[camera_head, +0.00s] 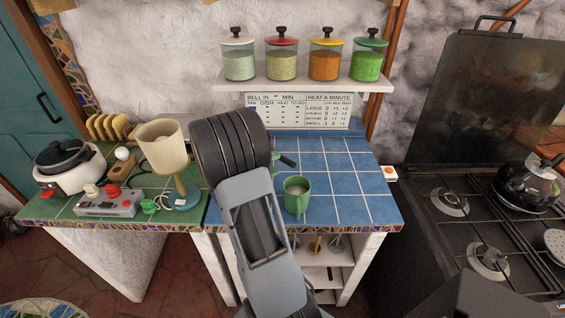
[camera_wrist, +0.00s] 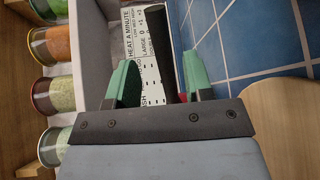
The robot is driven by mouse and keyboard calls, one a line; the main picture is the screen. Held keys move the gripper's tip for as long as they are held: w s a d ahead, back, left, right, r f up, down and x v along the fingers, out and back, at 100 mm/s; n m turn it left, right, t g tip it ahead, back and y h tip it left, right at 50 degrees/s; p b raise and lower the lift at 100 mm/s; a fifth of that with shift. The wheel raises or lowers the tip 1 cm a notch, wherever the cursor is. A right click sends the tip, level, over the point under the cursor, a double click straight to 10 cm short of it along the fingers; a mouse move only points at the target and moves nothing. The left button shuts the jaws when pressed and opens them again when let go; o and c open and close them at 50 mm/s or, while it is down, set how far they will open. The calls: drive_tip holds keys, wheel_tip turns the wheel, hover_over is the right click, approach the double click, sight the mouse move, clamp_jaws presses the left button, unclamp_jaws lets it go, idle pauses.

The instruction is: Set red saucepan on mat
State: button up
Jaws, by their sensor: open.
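I cannot make out a red saucepan or a mat in either view. My gripper (camera_wrist: 160,76) is open, with its two green fingers apart above the back of the counter. A small dark and reddish patch shows between and beside the fingers in the wrist view, and I cannot tell what it is. In the head view my arm hides most of the gripper, and only a green finger (camera_head: 286,160) shows to its right. The blue tiled counter (camera_head: 345,180) lies under and right of it. My arm also hides the counter's left part.
A green mug (camera_head: 296,195) stands at the counter's front, close to my arm. A lamp (camera_head: 164,148), a toy console (camera_head: 110,200) and a cooker (camera_head: 62,165) crowd the left. A shelf (camera_head: 300,86) with jars hangs behind. The counter's right part is clear; a stove (camera_head: 455,225) stands beyond.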

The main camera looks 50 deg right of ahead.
drive_tip(key=s+a+r+n+t+y, duration=0.1)
drive_tip(key=a+t+y, duration=0.3)
drive_tip(key=a, duration=1.2)
drive_tip(key=s+a+r+n+t+y+b, duration=0.1)
drive_tip(key=a+t+y, duration=0.4)
drive_tip(key=a+y, duration=0.6)
drive_tip(key=s+a+r, duration=0.1)
drive_tip(key=a, duration=0.5)
drive_tip(key=shift+r+n+t, duration=0.2)
drive_tip(key=shift+n+t, duration=0.1)
